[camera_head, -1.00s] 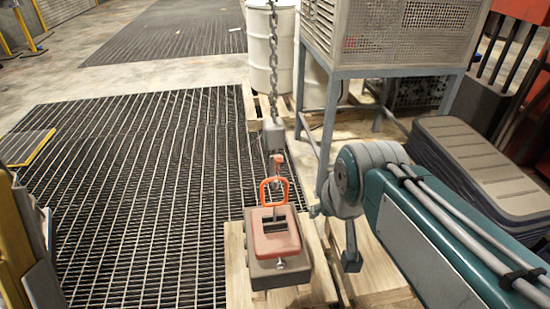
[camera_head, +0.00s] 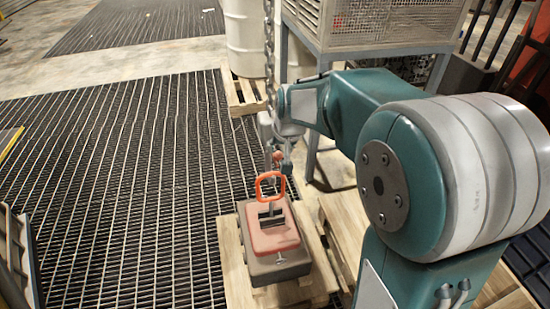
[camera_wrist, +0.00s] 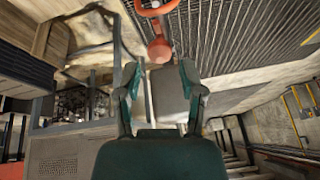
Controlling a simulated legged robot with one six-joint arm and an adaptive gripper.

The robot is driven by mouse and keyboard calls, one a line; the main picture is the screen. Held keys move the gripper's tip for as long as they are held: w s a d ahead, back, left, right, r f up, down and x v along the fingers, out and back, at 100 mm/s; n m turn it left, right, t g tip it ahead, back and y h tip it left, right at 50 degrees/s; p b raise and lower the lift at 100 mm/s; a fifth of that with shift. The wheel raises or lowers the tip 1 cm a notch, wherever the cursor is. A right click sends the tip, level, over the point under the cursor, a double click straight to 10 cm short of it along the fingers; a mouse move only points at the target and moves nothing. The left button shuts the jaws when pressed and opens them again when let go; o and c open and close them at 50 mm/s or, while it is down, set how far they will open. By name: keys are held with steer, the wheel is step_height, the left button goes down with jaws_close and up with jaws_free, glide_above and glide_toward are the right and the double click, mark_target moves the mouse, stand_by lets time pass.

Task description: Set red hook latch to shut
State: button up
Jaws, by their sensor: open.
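The hook hangs from a chain under a grey block (camera_head: 264,128), and its red latch (camera_head: 278,157) is small in the head view. In the wrist view the red latch (camera_wrist: 159,49) is a rounded red piece just beyond my fingertips. Whether it is open or shut cannot be told. My gripper (camera_wrist: 160,72) is open, with its fingers on either side of the grey block (camera_wrist: 170,98) in the picture. I cannot tell if they touch it. In the head view my gripper (camera_head: 284,150) is beside the hook, partly covering it.
An orange-red ring handle (camera_head: 270,186) stands on a red and brown load (camera_head: 275,232) below the hook. The load rests on a wooden pallet (camera_head: 233,262). The chain (camera_head: 269,50) hangs above. A mesh cage on legs (camera_head: 380,22) stands behind my arm. Floor grating at left is clear.

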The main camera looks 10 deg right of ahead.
steer(key=x, duration=0.7)
steer(key=shift+w+a+f, duration=0.1)
steer(key=shift+w+f, duration=0.05)
jaws_close()
